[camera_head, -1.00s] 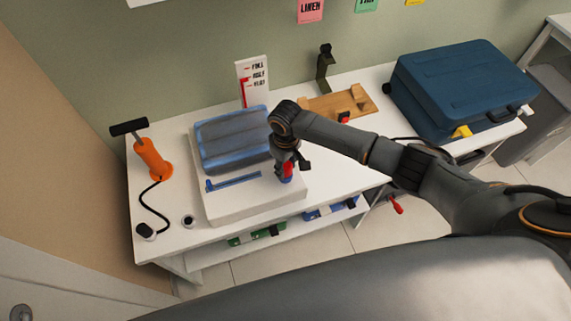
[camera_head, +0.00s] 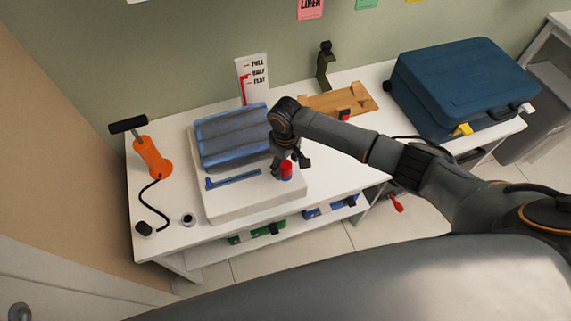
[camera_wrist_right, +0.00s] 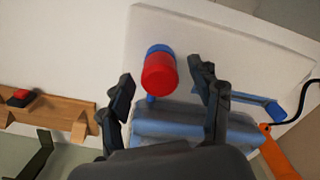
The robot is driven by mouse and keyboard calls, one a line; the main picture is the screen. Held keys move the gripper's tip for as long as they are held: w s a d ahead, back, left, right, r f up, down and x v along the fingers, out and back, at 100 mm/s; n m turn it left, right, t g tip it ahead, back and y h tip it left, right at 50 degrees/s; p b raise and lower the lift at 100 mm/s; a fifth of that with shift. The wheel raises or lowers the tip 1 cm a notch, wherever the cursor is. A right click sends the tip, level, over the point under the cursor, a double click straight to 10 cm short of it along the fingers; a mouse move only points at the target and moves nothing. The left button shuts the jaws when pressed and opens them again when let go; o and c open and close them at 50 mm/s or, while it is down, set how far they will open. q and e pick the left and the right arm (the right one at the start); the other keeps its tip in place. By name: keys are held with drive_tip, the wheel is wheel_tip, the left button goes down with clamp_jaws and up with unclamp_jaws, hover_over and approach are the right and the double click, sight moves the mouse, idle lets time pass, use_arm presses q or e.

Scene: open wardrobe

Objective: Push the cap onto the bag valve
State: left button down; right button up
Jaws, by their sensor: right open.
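The red cap (camera_head: 286,166) sits on the blue valve (camera_head: 287,178) near the right front of the white block, right of the blue bag (camera_head: 232,137). In the right wrist view the red cap (camera_wrist_right: 159,76) covers most of the blue valve (camera_wrist_right: 160,48), whose rim shows along the cap's far edge. Whether it is fully seated I cannot tell. My right gripper (camera_head: 289,165) is open, its fingers spread on either side of the cap; in the right wrist view (camera_wrist_right: 160,72) clear gaps show between the fingers and the cap. My left gripper is not in view.
The white block (camera_head: 245,203) lies on a white table with a blue strip (camera_head: 233,180). An orange pump (camera_head: 152,158) with a black hose stands left. A wooden holder (camera_head: 340,101), a dark stand (camera_head: 325,66) and a blue suitcase (camera_head: 455,85) are at the right.

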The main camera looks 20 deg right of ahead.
sight(285, 164)
wheel_tip(285, 164, up, 11)
idle(0.3)
idle(0.4)
